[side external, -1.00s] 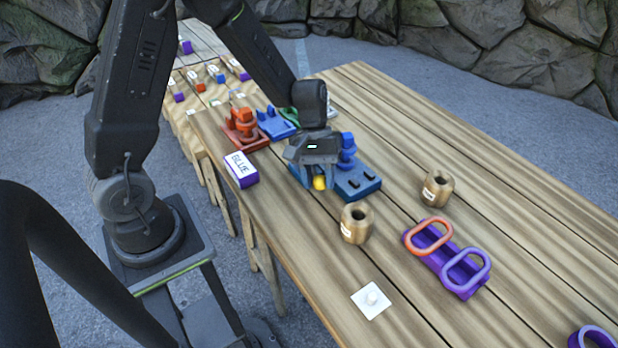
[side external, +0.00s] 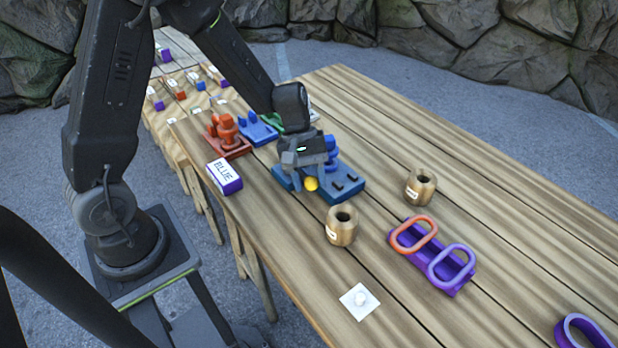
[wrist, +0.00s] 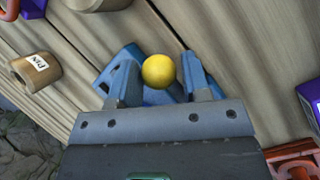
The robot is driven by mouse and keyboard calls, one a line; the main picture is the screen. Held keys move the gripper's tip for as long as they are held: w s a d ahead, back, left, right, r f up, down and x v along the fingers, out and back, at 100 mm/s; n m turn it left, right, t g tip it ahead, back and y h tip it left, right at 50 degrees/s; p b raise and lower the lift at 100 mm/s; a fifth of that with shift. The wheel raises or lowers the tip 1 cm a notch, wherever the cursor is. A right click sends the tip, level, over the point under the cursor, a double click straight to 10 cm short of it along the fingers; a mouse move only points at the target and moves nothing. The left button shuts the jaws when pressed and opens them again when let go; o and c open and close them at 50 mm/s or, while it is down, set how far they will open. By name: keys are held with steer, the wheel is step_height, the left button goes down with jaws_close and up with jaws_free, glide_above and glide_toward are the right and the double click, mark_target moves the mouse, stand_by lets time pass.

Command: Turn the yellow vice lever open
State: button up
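The yellow ball knob of the vice lever (side external: 311,184) shows low at the near side of the blue vice (side external: 346,187), just under my gripper. My gripper (side external: 309,178) is over the vice and hides part of it and most of the lever. In the wrist view, the yellow knob (wrist: 158,71) sits between my two fingers (wrist: 160,78), with a gap to each side. The fingers are apart, so my gripper is open around the knob. Blue vice parts (wrist: 128,60) show behind the knob. I cannot tell the lever's exact angle.
A box labelled BLUE (side external: 224,177) lies left of the vice. Red (side external: 228,138) and blue (side external: 258,129) fixtures stand behind. Two wooden cups (side external: 341,227) (side external: 420,187), a purple holder with oval rings (side external: 430,257) and a white plate with a knob (side external: 360,301) stand nearer.

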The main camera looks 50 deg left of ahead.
steer(key=o, duration=0.4)
steer(key=shift+w, duration=0.1)
steer(key=shift+r, duration=0.1)
steer(key=v, duration=1.3)
steer(key=shift+a+r, duration=0.15)
steer(key=shift+r, duration=0.15)
steer(key=s+d+r+m+t+y, duration=0.2)
steer(key=s+m, duration=0.3)
steer(key=s, duration=0.3)
steer(key=s+d+r+m+t+y, duration=0.3)
steer(key=s+r+m+t, duration=0.1)
steer(key=s, duration=0.4)
steer(key=shift+s+r+m, duration=0.25)
steer(key=shift+r+m, duration=0.55)
steer(key=shift+m, duration=0.2)
